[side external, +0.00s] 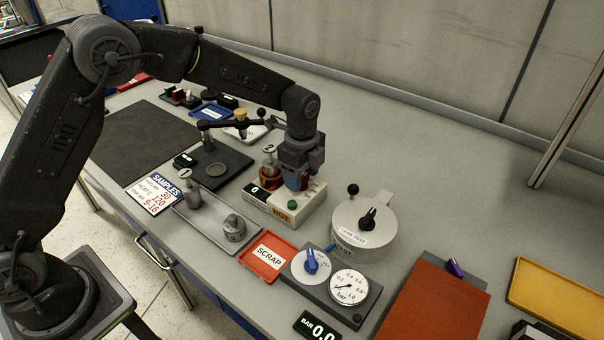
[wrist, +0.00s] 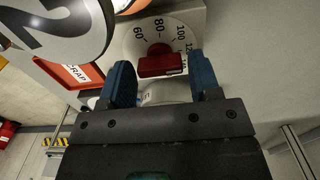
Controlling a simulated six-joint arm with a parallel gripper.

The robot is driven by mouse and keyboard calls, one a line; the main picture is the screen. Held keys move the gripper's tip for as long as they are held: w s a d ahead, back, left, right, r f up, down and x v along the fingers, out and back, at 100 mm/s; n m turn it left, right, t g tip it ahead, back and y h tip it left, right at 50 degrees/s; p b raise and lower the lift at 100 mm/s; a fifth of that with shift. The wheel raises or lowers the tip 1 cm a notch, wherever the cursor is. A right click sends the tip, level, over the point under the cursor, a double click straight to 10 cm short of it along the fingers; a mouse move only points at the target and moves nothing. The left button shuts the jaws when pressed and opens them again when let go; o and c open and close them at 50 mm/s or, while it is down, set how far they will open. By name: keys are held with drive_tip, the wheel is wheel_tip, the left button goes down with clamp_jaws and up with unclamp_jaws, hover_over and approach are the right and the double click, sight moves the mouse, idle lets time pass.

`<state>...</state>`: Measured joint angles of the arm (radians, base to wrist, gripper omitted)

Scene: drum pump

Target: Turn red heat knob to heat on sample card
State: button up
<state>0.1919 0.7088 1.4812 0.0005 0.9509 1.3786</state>
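The red heat knob (wrist: 160,64) sits on a white dial (wrist: 130,40) marked 60, 80, 100 and upward in the wrist view. My gripper (wrist: 163,82) is open, its blue fingers on either side of the knob, with a narrow gap showing at each side. Which number the knob points to is unclear. In the side view my gripper (side external: 297,187) points down over the white heater box (side external: 312,203), which bears a HOT label and a black display reading 0. The knob is mostly hidden there by the fingers. The sample card (side external: 154,194) lies at the left and reads HEAT C 120.
A sample numbered 2 (side external: 270,160) stands close left of my gripper and looms in the wrist view (wrist: 55,25). The round leak test pot (side external: 365,232) stands to the right; the red SCRAP tray (side external: 268,258) is in front.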

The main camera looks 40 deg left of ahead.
drive_tip(key=shift+o, duration=1.3)
wheel_tip(320, 180, up, 14)
drive_tip(key=s+a+r+n+t, duration=0.1)
drive_tip(key=s+a+r+n, duration=0.25)
drive_tip(key=s, duration=0.35)
drive_tip(key=s+a+r+n+t, duration=0.2)
drive_tip(key=s+n, duration=0.3)
drive_tip(key=s, duration=0.2)
drive_tip(key=s+a+r+n+t, duration=0.1)
drive_tip(key=s+a+r+n, duration=0.2)
drive_tip(key=s, duration=0.4)
drive_tip(key=s+a+f+n+t, duration=0.1)
drive_tip(key=s+f+n, duration=0.3)
drive_tip(key=s+n, duration=0.2)
drive_tip(key=shift+s+f+t, duration=0.15)
drive_tip(key=shift+s+t, duration=0.15)
drive_tip(key=shift+s, duration=0.45)
